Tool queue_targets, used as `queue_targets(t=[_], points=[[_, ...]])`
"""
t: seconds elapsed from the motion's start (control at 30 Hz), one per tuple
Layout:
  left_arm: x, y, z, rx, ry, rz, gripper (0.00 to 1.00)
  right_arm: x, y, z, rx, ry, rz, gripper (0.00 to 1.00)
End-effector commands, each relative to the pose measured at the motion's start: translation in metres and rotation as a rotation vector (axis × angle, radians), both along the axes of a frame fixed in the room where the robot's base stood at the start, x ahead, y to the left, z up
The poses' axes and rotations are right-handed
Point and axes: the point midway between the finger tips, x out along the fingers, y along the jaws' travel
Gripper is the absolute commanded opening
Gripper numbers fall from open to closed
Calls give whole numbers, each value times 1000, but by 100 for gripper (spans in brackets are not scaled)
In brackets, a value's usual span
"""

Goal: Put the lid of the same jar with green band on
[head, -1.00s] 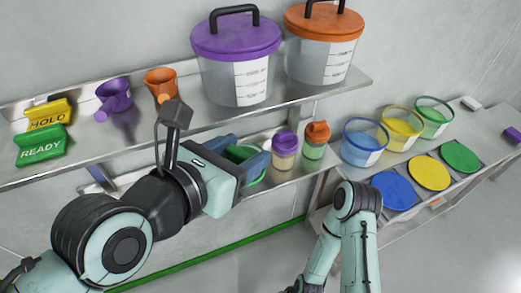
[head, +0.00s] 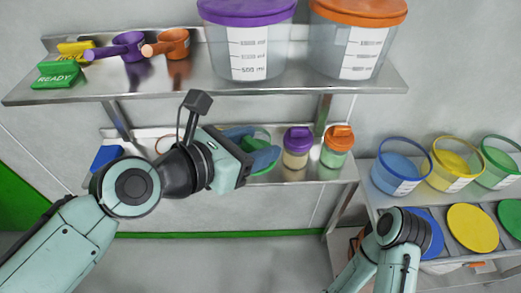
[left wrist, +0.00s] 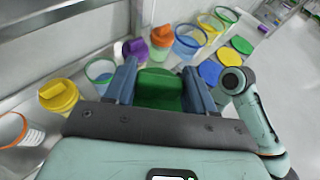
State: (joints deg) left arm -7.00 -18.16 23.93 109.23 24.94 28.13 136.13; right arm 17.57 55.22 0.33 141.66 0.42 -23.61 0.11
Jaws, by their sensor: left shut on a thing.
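My left gripper (head: 254,147) is shut on a green lid (left wrist: 160,92), which shows between its blue fingers in the left wrist view. An open jar with a green band (left wrist: 100,71) stands on the lower shelf, just left of the gripper in that view. In the head view the fingers cover most of this area, and only bits of green show around them. I cannot tell from that view how high the lid is above the jar. My right gripper is out of view; only part of that arm shows at the lower right.
Purple-lidded (head: 297,147) and orange-lidded (head: 337,146) jars stand close right on the lower shelf (head: 310,174). A yellow-lidded jar (left wrist: 59,95) and an orange-rimmed jar (left wrist: 13,129) stand left. The upper shelf (head: 150,85) overhangs behind. Open tubs (head: 401,167) and flat lids (head: 472,227) occupy the right bench.

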Motion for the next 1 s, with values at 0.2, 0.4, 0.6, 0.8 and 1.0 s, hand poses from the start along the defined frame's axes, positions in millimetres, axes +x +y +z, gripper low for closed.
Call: queue_targets(t=[0.2, 0.4, 0.6, 0.8, 1.0], points=[[40, 76, -89, -2, 5, 32, 21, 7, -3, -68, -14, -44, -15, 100], [58, 118, -121, 0, -2, 46, 21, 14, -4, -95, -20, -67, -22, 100], [74, 114, -125, 2, -2, 42, 21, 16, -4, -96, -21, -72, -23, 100], [110, 76, -122, -1, -2, 39, 21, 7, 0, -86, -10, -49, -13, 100], [144, 41, -121, -1, -3, 40, 21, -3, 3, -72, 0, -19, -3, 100]])
